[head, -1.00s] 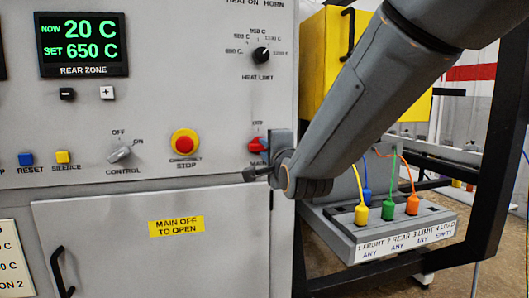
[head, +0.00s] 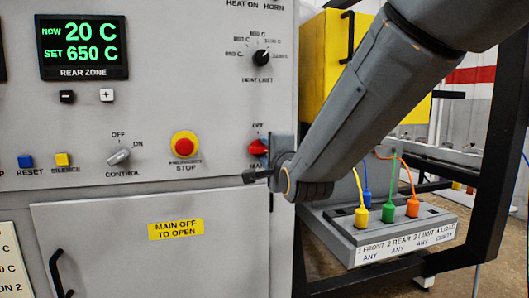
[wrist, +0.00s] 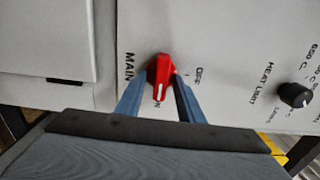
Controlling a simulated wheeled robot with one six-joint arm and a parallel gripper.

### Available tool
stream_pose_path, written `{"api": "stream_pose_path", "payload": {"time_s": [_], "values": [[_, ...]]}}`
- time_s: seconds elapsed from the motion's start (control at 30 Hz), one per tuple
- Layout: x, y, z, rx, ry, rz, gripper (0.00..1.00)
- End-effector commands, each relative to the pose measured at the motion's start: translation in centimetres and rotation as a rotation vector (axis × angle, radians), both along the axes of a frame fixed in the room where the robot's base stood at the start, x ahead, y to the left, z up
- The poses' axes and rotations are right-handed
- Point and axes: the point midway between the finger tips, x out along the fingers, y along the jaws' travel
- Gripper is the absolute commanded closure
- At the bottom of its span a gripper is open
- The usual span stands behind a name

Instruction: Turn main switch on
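The main switch is a red knob (head: 256,146) at the panel's lower right, below an OFF label and above a partly covered MAIN label. In the wrist view its red handle (wrist: 160,72) has a white mark at the end towards the partly hidden ON label, away from the OFF label's side. My gripper (wrist: 160,85) reaches the switch with one blue finger on each side of the handle. The fingertips appear to touch it, so it looks shut on the handle. In the head view my gripper (head: 267,160) partly covers the switch's right side.
A red emergency stop (head: 184,144) and the control knob (head: 119,157) are left of the switch. The heat limit knob (head: 261,57) is above. A cabinet door (head: 120,250) lies below. A connector box (head: 380,235) with coloured plugs stands at right.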

Motion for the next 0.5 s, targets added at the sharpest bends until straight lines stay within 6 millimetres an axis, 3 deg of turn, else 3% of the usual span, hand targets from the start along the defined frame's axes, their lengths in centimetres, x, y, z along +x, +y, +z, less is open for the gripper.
{"api": "stream_pose_path", "payload": {"time_s": [0.5], "values": [[-6.4,-1.8,0.0,0.000,0.000,0.001,0.66]]}}
